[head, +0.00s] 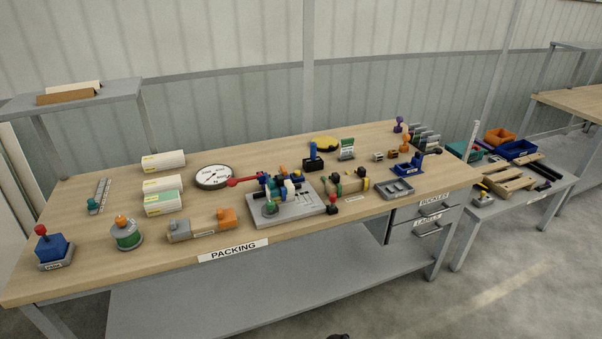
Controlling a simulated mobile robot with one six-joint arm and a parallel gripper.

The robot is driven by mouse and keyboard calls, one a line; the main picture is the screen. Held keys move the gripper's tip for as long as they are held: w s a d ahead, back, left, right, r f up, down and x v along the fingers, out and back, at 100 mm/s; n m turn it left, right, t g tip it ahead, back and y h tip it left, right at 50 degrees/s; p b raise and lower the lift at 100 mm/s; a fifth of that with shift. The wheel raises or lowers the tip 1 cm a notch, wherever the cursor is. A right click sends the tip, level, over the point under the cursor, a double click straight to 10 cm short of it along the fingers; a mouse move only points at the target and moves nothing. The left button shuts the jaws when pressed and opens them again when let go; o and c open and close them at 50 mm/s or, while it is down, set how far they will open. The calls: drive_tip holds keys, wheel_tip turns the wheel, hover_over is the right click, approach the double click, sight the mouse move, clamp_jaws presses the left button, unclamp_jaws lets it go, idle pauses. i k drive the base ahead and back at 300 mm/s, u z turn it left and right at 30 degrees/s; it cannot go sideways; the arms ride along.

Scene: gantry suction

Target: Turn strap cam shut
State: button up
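A grey base plate (323,208) lies near the front middle of the wooden packing table. On it stands a cluster of small blue, green, white and dark parts. A red lever with a round knob (233,182) reaches left from the cluster, beside a white round dial (213,177). No part is labelled as the strap cam, and at this size I cannot tell which part it is or whether it is open or shut. My gripper is not in view. A small dark shape shows at the bottom edge, and I cannot tell what it is.
The table (80,205) is crowded along its front: a red-knobbed blue block (55,250), a green spool (127,235), a grey-and-orange piece (200,225) and a grey tray (396,190). A lower side table (508,203) stands right.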

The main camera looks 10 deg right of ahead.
sight(282, 171)
drive_tip(key=k, duration=0.3)
drive_tip(key=u, duration=0.05)
drive_tip(key=i, duration=0.85)
drive_tip(key=z, duration=1.05)
